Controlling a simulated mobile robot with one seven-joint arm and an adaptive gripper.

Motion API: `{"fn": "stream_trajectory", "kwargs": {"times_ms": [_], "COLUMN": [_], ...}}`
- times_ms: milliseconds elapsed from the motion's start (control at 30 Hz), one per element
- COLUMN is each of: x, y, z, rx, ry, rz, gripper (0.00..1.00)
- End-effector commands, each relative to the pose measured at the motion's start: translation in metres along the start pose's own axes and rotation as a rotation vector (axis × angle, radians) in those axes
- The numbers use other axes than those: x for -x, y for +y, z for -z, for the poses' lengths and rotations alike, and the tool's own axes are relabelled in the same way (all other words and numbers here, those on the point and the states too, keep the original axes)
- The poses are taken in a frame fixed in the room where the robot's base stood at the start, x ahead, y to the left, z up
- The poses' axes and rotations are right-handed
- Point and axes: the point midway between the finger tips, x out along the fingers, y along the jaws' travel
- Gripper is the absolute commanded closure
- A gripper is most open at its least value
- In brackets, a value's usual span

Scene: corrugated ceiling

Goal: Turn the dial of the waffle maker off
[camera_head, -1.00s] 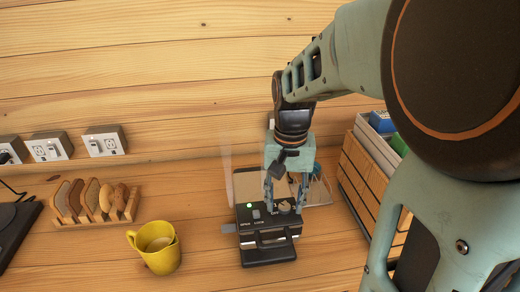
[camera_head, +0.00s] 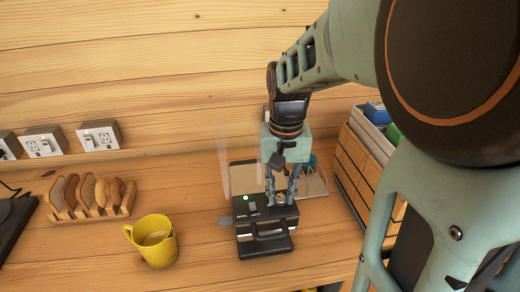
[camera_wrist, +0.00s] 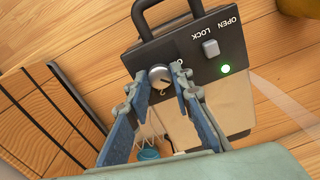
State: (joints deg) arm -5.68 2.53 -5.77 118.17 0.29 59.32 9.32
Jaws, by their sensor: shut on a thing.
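The black waffle maker (camera_head: 262,246) sits on the wooden counter. Its top panel also shows in the wrist view (camera_wrist: 190,60), with a grey OPEN/LOCK slider (camera_wrist: 210,48) and a lit green light (camera_wrist: 225,69). The round silver dial (camera_wrist: 159,74) is at the panel's corner, between the fingertips of my gripper (camera_wrist: 160,84). My gripper (camera_head: 281,200) points down over the panel in the head view and is shut on the dial. The fingers partly hide the dial's markings.
A yellow mug (camera_head: 153,243) stands left of the waffle maker, with a bread rack (camera_head: 90,213) farther left. A slatted wooden crate (camera_head: 362,180) stands to the right. Outlets (camera_head: 100,136) line the back wall. Counter between mug and waffle maker is clear.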

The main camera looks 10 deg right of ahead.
Motion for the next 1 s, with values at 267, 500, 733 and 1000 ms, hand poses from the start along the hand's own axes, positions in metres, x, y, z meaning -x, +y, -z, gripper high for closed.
{"fn": "stream_trajectory", "kwargs": {"times_ms": [267, 500, 733, 1000], "x": [0.0000, 0.0001, 0.0003, 0.0005], "y": [0.0003, 0.0003, 0.0002, 0.0000], "z": [0.0002, 0.0003, 0.0004, 0.0005], "rx": [0.220, 0.449, 0.656, 0.843], "ry": [0.001, 0.001, 0.001, 0.002], "rz": [0.000, 0.000, -0.001, -0.001], "gripper": [1.00, 1.00, 1.00, 1.00]}}
